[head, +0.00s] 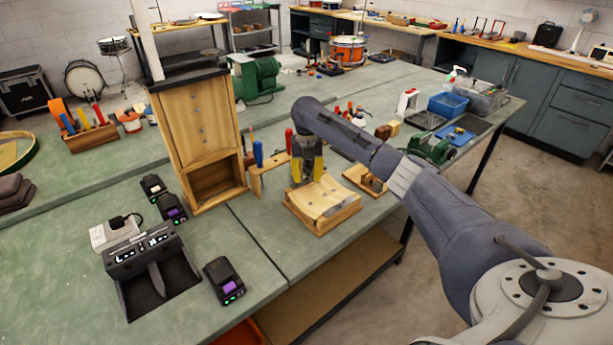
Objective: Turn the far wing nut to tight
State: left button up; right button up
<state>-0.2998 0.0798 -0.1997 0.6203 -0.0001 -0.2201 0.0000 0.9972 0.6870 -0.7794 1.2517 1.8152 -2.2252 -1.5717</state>
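My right gripper (307,178), dark with yellow parts, points down at the back edge of a small wooden cradle (327,222) with a pale curved top. The cradle sits near the front edge of the green bench. I cannot make out any wing nut; the gripper covers part of the cradle's far side. Whether the fingertips touch anything, or are open or shut, is too small to tell. My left gripper is not in view.
A tall wooden cabinet (199,125) stands left of the cradle. A wooden tool rack (258,184) with screwdrivers stands close behind it, and a small wooden block tray (366,181) lies to its right. Black battery packs (223,280) and a charger (150,262) lie front left. Bare bench (262,226) lies left of the cradle.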

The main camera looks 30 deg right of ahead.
jog(key=shift+c, duration=0.4)
grip_shut()
jog(key=shift+m, duration=0.3)
